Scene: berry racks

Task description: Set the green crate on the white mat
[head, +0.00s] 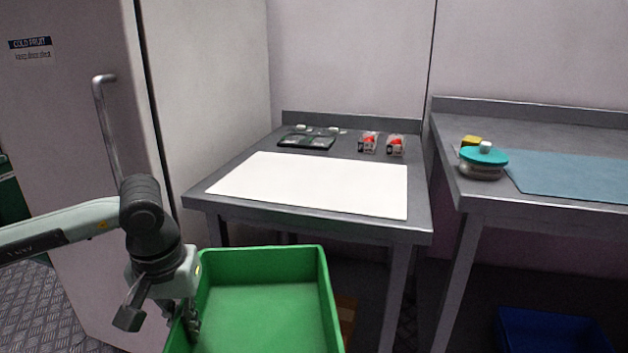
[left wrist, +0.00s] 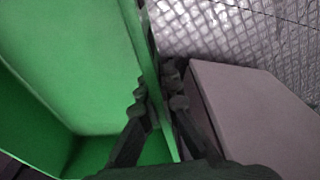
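The green crate (head: 262,252) is at the bottom middle of the head view, in front of the table, and looks empty. Its lower part is cut off by the frame. My left gripper (head: 188,325) is at the crate's left wall. In the left wrist view my left gripper (left wrist: 159,88) has one finger on each side of the crate's wall (left wrist: 146,60) and looks closed on it. The white mat (head: 312,183) lies flat and bare on the grey table, beyond the crate. My right gripper is not in view.
A dark tray (head: 307,140) and two clear punnets with red fruit (head: 369,142) stand behind the mat. A second table at right holds a teal-lidded scale-like object (head: 483,161) and a blue mat (head: 570,175). A blue crate (head: 550,330) is below it. A fridge door handle (head: 106,130) juts out at left.

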